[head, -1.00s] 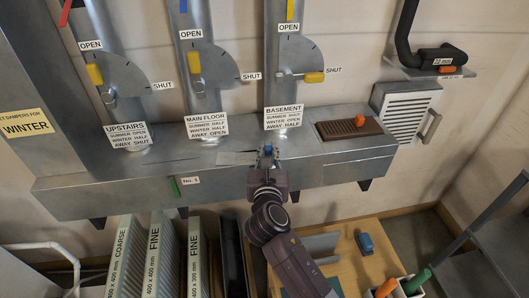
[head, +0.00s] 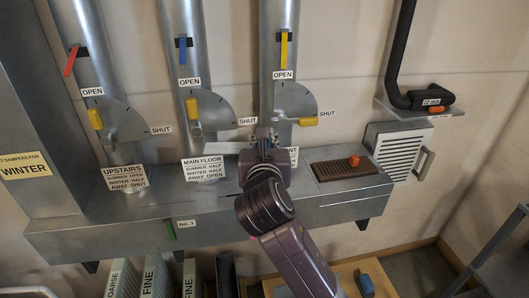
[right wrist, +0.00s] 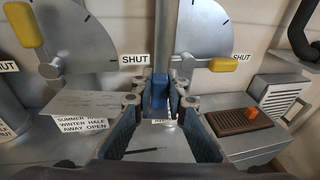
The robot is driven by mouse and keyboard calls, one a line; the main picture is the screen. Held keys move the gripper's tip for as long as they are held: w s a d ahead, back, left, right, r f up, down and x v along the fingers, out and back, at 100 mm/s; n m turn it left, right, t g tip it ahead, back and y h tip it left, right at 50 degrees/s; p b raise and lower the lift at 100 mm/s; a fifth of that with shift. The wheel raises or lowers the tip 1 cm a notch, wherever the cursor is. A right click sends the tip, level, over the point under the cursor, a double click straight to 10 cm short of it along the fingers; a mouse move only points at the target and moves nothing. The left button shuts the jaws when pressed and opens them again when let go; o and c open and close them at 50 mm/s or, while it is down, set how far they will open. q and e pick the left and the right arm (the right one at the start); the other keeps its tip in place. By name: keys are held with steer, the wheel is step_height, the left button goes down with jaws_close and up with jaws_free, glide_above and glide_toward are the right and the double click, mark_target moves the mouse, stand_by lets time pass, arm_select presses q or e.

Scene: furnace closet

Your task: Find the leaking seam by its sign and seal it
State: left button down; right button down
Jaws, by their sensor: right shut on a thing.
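My right gripper (head: 264,140) is shut on a small blue piece (right wrist: 160,92) in front of the basement pipe. A flat grey strip (head: 228,148) reaches left from the gripper, above the duct box (head: 100,225); it also shows in the right wrist view (right wrist: 90,103), hiding part of the main floor label. How strip and blue piece join is unclear. A green tag (head: 170,230) hangs on the box front beside the label No. 1. Red (head: 72,60), blue (head: 183,52) and yellow (head: 284,50) ribbons are on the pipes; the red one slants. My left gripper is out of view.
Yellow damper handles (head: 95,118) stick out from the pipes. A brown grille (head: 343,169) with an orange knob lies on the box's right end. A white louvred vent (head: 393,150) is on the wall. Filters (head: 157,280) stand below, beside a wooden bench (head: 345,272) with a blue object.

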steer(key=shift+r, duration=0.4)
steer(key=shift+w+r+p, duration=0.1)
steer(key=shift+w+p, duration=0.1)
steer(key=shift+p, duration=0.1)
steer(key=w+f+y+p, duration=0.1)
steer(key=f, duration=0.5)
steer(key=w+f+n+y+p, duration=0.1)
steer(key=f, duration=0.5)
steer(key=w+d+f+n+y+p, duration=0.1)
steer(key=w+f, duration=0.1)
steer(key=f, duration=0.4)
steer(key=shift+d+f, duration=0.1)
steer(key=shift+f, duration=0.3)
steer(key=shift+f+b, duration=0.35)
steer(key=shift+f, duration=0.25)
